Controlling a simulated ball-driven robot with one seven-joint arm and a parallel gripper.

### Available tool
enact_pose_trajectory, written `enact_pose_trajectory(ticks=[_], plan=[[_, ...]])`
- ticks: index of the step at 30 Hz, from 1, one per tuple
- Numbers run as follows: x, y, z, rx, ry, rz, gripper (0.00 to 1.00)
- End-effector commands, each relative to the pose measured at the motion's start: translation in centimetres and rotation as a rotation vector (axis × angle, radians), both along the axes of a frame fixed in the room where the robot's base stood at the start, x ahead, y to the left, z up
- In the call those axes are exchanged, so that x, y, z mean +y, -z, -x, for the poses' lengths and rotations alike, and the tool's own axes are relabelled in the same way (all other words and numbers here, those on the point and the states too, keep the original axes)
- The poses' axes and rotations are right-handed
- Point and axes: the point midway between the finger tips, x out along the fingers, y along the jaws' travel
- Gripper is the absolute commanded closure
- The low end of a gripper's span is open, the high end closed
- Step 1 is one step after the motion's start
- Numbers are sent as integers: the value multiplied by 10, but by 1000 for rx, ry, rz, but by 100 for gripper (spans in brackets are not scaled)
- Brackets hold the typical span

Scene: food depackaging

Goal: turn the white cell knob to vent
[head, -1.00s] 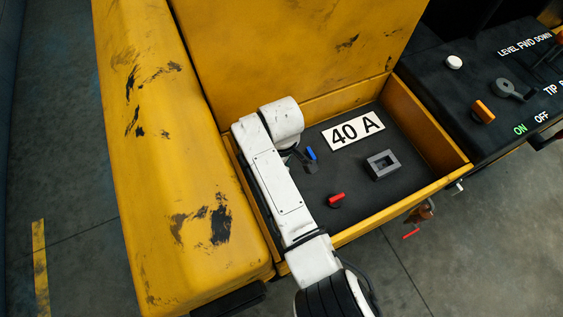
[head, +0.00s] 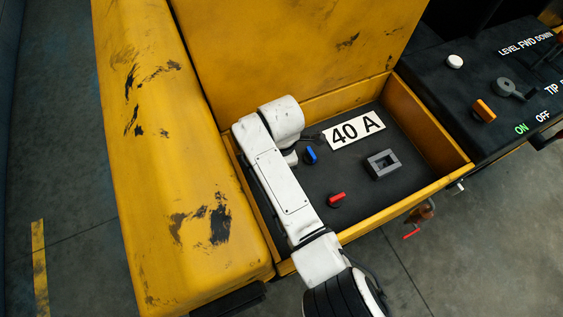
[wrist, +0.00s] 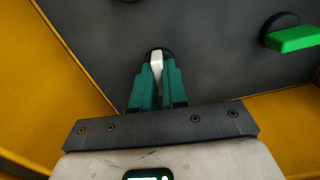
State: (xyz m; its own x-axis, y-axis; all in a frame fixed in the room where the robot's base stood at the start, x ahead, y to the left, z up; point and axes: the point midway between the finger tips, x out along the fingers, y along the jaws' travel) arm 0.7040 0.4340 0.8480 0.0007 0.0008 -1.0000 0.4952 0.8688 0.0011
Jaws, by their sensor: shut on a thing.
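In the wrist view, the white cell knob (wrist: 156,60) stands on a dark round base on the dark panel. My gripper (wrist: 157,74) has its two teal fingers on either side of the white knob, shut on it. The knob's handle points roughly along the fingers. In the head view, my white arm reaches into the yellow box and hides the white knob and the fingers.
In the head view, a blue knob (head: 311,155), a red knob (head: 337,199), a grey block (head: 382,164) and a "40 A" plate (head: 354,130) sit on the box floor. A green knob (wrist: 292,38) is at right in the wrist view. Yellow walls (head: 428,125) surround the floor.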

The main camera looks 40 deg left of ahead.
Motion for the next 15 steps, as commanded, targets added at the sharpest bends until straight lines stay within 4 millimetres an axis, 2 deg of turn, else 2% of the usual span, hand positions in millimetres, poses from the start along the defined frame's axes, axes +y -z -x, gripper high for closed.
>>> enact_pose_trajectory(ticks=[6, 15], plan=[[-1, 4, 1, 3, -94, 3, 100], [-1, 4, 1, 3, -141, 4, 100]])
